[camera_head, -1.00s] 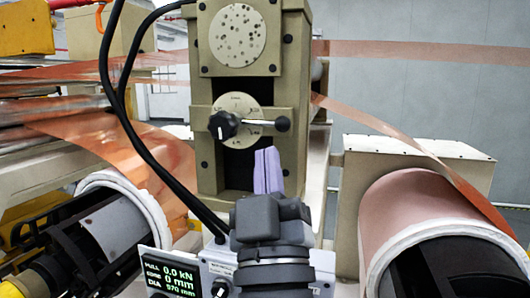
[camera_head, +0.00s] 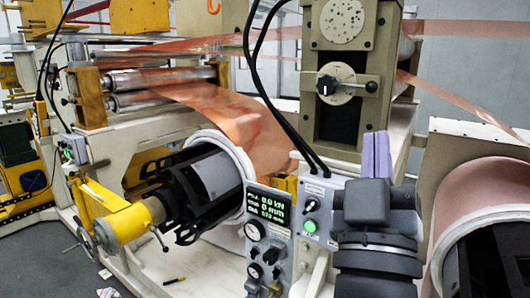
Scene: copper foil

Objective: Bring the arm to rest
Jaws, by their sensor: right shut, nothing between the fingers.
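My right gripper (camera_head: 376,158) shows at the lower right of the head view, its two pale purple fingers pointing up and pressed together. They are shut with nothing between them. The dark grey wrist (camera_head: 378,215) below covers part of the machine behind. The fingers stand in front of the beige machine column with its round dial (camera_head: 336,83) and black lever; I cannot tell how far apart they are. My left gripper does not show.
A control panel (camera_head: 268,236) with a green display stands left of my wrist. A copper foil roll (camera_head: 478,205) is at the right, and a black spindle (camera_head: 195,190) with a yellow hub is at the left. Open grey floor (camera_head: 45,258) shows at lower left.

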